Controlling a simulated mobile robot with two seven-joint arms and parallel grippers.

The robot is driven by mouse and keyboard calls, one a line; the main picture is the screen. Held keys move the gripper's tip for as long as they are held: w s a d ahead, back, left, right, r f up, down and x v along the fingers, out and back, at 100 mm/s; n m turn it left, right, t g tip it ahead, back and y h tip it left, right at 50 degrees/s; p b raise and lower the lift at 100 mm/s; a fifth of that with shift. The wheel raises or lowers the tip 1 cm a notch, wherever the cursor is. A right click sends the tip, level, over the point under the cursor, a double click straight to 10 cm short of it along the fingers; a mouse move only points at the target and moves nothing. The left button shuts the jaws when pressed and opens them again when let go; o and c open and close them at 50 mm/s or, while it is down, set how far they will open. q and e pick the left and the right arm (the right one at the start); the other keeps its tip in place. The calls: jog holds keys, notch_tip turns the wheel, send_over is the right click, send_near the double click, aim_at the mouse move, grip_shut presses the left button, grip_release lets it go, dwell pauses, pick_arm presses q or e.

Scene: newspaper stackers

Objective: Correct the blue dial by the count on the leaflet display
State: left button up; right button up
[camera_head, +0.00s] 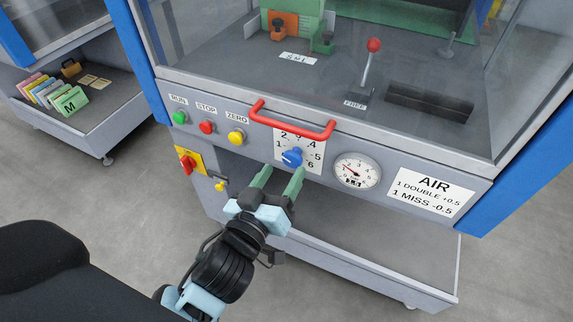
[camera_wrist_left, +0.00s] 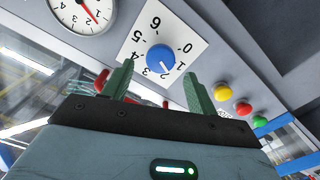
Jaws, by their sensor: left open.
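The blue dial (camera_head: 292,157) sits on a white scale plate marked with numbers up to 6 on the machine's front panel. I cannot tell its exact setting. It also shows in the left wrist view (camera_wrist_left: 161,59), ahead of the fingers. My left gripper (camera_head: 280,174) is open and empty, its green fingers just below and in front of the dial, apparently not gripping it. Nothing in view is labelled as a leaflet display. A white sign (camera_head: 428,193) reads "AIR, 1 DOUBLE +0.5, 1 MISS -0.5". My right gripper is not in view.
A red handle (camera_head: 291,121) juts out above the dial. A round gauge (camera_head: 357,171) is to its right; green, red and yellow (camera_head: 236,137) buttons are to its left. A yellow-backed red switch (camera_head: 188,162) sits lower left. Coloured booklets (camera_head: 50,94) stand in a tray at far left.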

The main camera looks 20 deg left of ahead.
aim_at(290, 161)
pick_arm(q)
jog(key=shift+w+d, duration=0.1)
jog(key=shift+w, duration=1.45)
jog(key=shift+c, duration=0.2)
